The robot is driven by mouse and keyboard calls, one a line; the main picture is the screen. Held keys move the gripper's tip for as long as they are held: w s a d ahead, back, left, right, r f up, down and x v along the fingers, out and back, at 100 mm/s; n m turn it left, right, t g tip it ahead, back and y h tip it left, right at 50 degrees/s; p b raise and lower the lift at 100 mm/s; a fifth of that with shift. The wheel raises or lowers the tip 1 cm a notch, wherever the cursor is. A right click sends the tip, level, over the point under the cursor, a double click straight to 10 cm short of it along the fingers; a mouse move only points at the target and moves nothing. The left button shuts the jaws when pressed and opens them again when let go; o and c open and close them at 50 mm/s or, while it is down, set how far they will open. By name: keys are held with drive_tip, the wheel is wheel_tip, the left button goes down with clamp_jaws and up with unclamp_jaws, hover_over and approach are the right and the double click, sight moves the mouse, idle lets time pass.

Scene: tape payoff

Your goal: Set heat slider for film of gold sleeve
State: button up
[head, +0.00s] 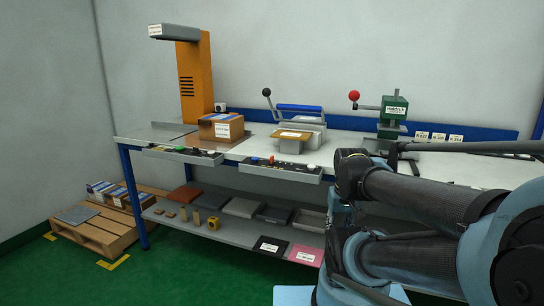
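A sealer-like device with a blue bar (298,108) and a black-knobbed lever stands at the back middle of the bench. A gold-brown flat piece (291,133) with a pale label lies on a grey block in front of it; I cannot tell whether it is the gold sleeve. A control panel (283,168) with blue, orange and pale knobs sits on the front edge below it. Another panel (182,154) with small controls is farther left. The heat slider and its setting are too small to make out. I cannot make out my gripper; my arm fills the lower right.
An orange column machine (194,80) and a carton (221,127) stand on the left of the bench (150,133). A green press (394,112) with a red-knobbed lever is at right. The lower shelf (185,225) holds trays and blocks. A pallet (101,235) stands at left.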

wheel_tip(320, 180, up, 29)
drive_tip(key=m+g, duration=0.2)
drive_tip(key=m, duration=0.2)
hover_over(272, 156)
wheel_tip(272, 156, down, 16)
drive_tip(key=shift+f, duration=0.1)
clamp_jaws()
